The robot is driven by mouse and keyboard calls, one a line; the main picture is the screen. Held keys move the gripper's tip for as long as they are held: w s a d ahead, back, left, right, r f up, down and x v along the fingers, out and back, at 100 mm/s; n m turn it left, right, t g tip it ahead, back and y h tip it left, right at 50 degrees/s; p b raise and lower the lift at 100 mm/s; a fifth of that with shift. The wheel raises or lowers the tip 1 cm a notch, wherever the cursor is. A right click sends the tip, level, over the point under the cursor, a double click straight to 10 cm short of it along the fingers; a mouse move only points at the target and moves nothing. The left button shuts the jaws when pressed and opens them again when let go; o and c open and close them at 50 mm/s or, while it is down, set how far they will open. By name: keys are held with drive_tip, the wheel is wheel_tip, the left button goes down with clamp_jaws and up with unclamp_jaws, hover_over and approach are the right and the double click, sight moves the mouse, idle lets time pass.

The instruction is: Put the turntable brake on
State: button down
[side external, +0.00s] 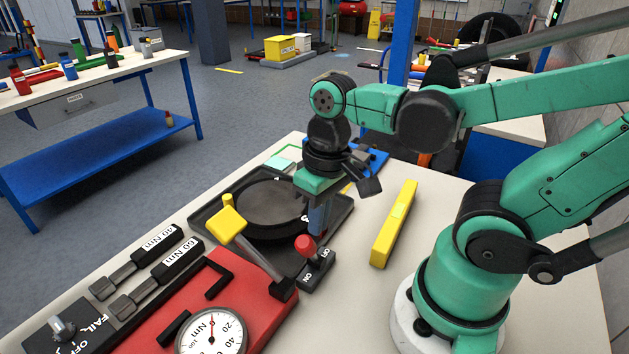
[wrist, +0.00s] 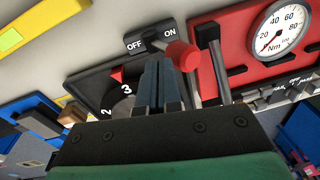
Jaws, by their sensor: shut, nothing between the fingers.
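The brake switch is a small black block (side external: 318,270) marked OFF and ON, with a short lever and a red knob (side external: 305,243). The wrist view shows the block (wrist: 150,43) and knob (wrist: 181,55); the lever appears to lean toward the ON side. The dark round turntable (side external: 268,210) sits in a black tray behind it. My gripper (side external: 318,230) is shut and empty, fingers pointing down, close beside the knob. In the wrist view the fingertips (wrist: 161,68) lie just left of the knob, on its OFF side; I cannot tell whether they touch.
A yellow-headed lever (side external: 228,222) and a red torque tester with a dial (side external: 211,334) stand left of the switch. Two torque tools (side external: 155,270) lie farther left. A yellow bar (side external: 394,225) lies to the right. The table between bar and switch is clear.

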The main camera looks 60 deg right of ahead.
wheel_tip(320, 180, up, 11)
drive_tip(key=s+d, duration=0.1)
drive_tip(key=d, duration=0.2)
drive_tip(key=w+a+f+n+t+h, duration=0.1)
drive_tip(key=w+a+f+t, duration=0.1)
drive_tip(key=w+f+t, duration=0.4)
drive_tip(key=shift+w+f+t, duration=0.3)
drive_tip(key=shift+w+f, duration=0.35)
drive_tip(key=shift+f, duration=0.05)
